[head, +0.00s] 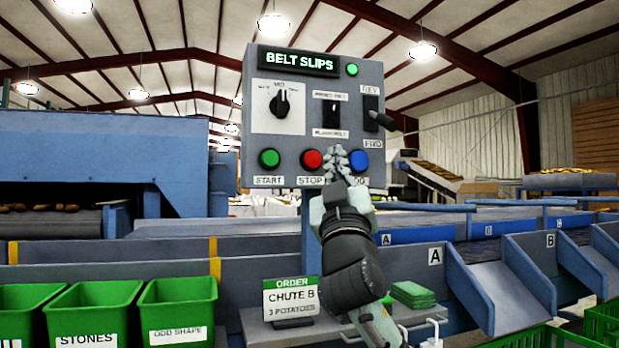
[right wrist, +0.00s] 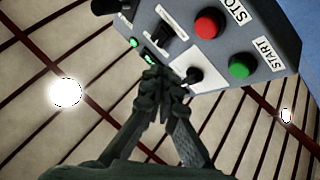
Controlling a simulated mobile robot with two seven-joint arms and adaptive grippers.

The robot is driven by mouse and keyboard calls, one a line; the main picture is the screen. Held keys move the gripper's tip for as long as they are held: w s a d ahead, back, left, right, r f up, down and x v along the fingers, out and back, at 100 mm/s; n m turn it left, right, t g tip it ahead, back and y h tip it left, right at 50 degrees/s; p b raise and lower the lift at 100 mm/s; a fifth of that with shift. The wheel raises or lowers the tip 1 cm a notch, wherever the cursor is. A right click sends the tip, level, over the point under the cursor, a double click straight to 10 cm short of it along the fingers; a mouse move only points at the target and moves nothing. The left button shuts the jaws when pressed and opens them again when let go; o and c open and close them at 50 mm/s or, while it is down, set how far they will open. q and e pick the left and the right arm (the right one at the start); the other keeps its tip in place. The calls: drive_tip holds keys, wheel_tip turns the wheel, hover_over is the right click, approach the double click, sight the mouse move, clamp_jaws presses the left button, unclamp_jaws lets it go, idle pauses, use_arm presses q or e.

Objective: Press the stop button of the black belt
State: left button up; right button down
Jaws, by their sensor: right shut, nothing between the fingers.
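Contact with the panel cannot be told. The right wrist view shows the shut fingers (right wrist: 163,85) and, apart from them, the red button (right wrist: 209,24). My left gripper is out of view.
The box also has a knob (head: 281,103), a rocker switch (head: 331,113) with small labels, and a REV/FWD lever (head: 379,120). Below are green bins (head: 178,306), an order sign (head: 291,299) and chutes (head: 490,280). Open air surrounds the box.

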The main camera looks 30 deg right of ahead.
sight(321, 162)
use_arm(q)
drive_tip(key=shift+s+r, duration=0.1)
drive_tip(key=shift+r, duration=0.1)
use_arm(e)
drive_tip(key=shift+s+r, duration=0.2)
drive_tip(key=shift+r, duration=0.05)
drive_tip(key=w, duration=0.2)
drive_tip(key=w+d, duration=0.1)
drive_tip(key=w, duration=0.4)
drive_tip(key=shift+w+d+f+b, duration=0.1)
drive_tip(key=shift+w+d+b, duration=0.2)
drive_tip(key=shift+d, duration=0.1)
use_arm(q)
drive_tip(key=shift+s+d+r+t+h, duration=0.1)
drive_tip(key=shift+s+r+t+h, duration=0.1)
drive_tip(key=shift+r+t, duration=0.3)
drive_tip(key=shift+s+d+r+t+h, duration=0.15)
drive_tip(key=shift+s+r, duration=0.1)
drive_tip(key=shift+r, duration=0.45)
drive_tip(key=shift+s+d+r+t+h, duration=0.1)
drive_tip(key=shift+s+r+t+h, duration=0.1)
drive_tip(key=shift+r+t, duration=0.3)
use_arm(e)
drive_tip(key=shift+w+d, duration=0.1)
drive_tip(key=shift+w, duration=0.4)
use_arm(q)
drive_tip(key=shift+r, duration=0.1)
use_arm(e)
drive_tip(key=shift+w, duration=0.15)
